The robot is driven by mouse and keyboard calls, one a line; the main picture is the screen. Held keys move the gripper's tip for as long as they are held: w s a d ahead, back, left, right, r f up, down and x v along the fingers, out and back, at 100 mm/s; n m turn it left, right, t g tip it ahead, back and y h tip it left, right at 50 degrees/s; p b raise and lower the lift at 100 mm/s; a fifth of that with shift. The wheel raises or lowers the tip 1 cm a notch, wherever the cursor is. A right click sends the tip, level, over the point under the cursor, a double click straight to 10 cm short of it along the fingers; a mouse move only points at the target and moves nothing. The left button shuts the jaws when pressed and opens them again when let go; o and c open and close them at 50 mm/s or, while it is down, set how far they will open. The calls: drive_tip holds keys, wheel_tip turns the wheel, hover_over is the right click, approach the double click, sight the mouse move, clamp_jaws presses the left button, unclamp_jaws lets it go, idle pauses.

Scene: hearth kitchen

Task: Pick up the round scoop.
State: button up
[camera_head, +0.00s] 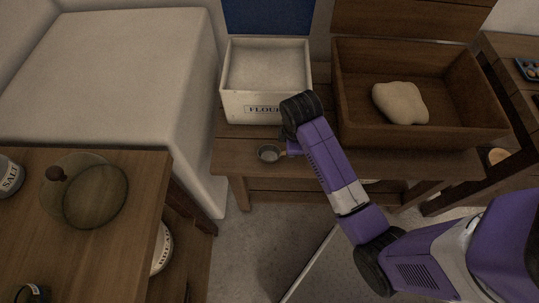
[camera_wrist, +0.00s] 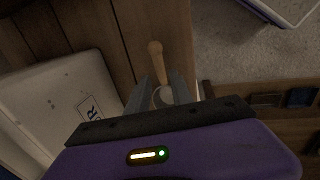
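The round scoop (camera_head: 269,154) is a small grey metal cup lying on the wooden bench, just in front of the flour bin. In the wrist view its pale wooden handle (camera_wrist: 156,58) points away from my gripper, and part of the round, light-coloured rim shows between the fingers. My gripper (camera_wrist: 158,82) is open, with one finger to each side of the scoop near where handle and cup meet. I see no clear contact, and the height gap cannot be told. In the head view my gripper (camera_head: 290,147) is partly hidden by my wrist, just right of the cup.
The white flour bin (camera_head: 250,107) stands close behind the scoop. A wooden trough (camera_head: 425,139) with dough (camera_head: 400,102) stands to the right. The bench's front edge (camera_head: 300,174) is near. A table (camera_head: 110,240) with a glass lid (camera_head: 95,195) is at left.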

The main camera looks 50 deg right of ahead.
sight(282, 154)
drive_tip(key=f, duration=0.4)
drive_tip(key=d+f, duration=0.1)
drive_tip(key=f, duration=0.1)
drive_tip(key=shift+w+b, duration=0.15)
drive_tip(key=shift+b, duration=0.15)
drive_tip(key=shift+r, duration=0.1)
drive_tip(key=shift+c, duration=0.2)
clamp_jaws()
